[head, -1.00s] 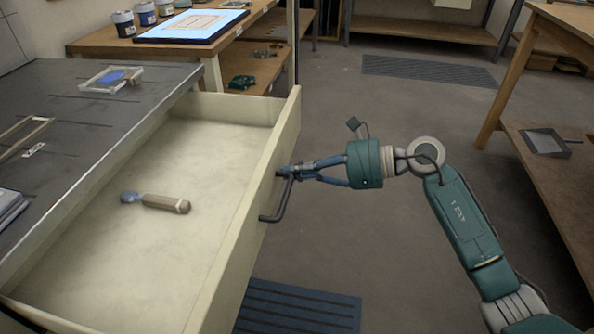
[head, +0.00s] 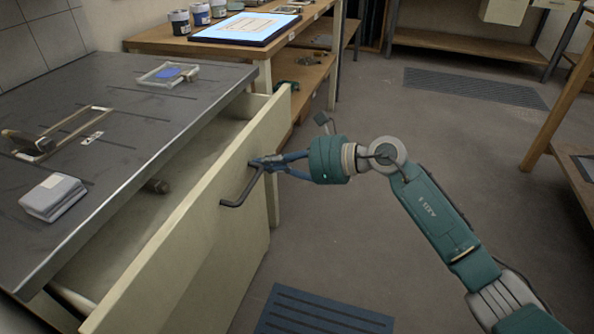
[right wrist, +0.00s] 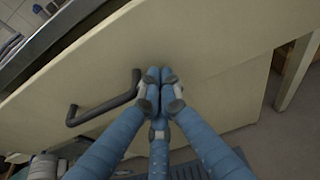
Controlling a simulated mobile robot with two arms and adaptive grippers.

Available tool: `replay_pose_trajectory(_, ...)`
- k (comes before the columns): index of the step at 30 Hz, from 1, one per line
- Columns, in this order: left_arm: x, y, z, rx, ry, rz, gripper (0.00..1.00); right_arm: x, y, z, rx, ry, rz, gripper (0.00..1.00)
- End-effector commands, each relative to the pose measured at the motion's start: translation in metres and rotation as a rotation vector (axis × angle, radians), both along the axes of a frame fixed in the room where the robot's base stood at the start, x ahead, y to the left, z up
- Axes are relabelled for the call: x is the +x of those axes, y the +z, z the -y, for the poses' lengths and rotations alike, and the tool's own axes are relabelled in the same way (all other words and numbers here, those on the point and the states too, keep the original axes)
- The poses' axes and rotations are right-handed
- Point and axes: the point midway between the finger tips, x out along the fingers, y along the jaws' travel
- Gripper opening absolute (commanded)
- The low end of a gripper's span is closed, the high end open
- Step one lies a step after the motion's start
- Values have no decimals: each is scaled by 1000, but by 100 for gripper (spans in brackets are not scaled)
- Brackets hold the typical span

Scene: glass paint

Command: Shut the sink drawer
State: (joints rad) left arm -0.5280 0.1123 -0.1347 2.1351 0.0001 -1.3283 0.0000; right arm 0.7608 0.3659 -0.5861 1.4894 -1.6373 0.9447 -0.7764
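The sink drawer (head: 190,220) is a cream drawer under the grey metal worktop (head: 150,110). It is partly open, with a gap between worktop edge and drawer front. Its dark bar handle (head: 232,203) is on the front and also shows in the right wrist view (right wrist: 105,107). My right gripper (head: 258,163) is at the handle's far end, against or very near the drawer front. In the right wrist view its blue fingers (right wrist: 160,80) are together, just right of the handle's upper end, with nothing seen between them. My left gripper is not in view.
Inside the drawer, the end of a wooden-handled tool (head: 157,186) shows under the worktop edge. A wooden bench (head: 150,40) with paint jars and a lit panel stands behind. A slatted blue mat (head: 322,312) lies on the floor. The floor to the right is clear.

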Motion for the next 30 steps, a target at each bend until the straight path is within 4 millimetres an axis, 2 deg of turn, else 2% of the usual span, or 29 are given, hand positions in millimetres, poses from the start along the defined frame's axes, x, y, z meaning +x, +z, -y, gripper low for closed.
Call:
replay_pose_trajectory(1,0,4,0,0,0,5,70,5,1,-15,3,3,3,0)
replay_pose_trajectory(3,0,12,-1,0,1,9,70,11,1,-31,3,3,3,0)
replay_pose_trajectory(12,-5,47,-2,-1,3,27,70,31,0,-83,2,0,2,0)
replay_pose_trajectory(18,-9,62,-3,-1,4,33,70,38,0,-100,1,0,0,0)
replay_pose_trajectory(30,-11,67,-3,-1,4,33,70,40,2,-105,4,-1,2,0)
